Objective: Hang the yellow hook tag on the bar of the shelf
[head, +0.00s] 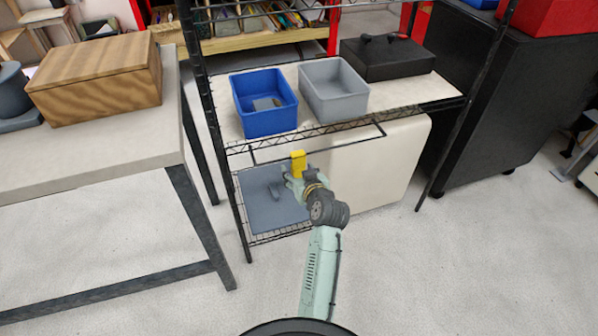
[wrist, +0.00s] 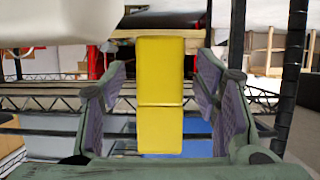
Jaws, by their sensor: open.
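The yellow hook tag (head: 299,164) is upright at the front of the wire shelf, overlapping the line of the thin black bar (head: 350,142) below the shelf edge. In the wrist view the tag (wrist: 160,95) stands between my fingers, with a visible gap on each side. My gripper (head: 297,182) is open around the tag, just below its top in the head view. I cannot tell whether the tag's hook is over the bar; the hook part is hidden.
A blue bin (head: 264,120), a grey bin (head: 333,110) and a black case (head: 387,58) stand on the shelf above. A grey-blue panel (head: 265,208) lies on the lower rack. A table (head: 90,160) with a wooden box (head: 98,80) is at left. The front floor is clear.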

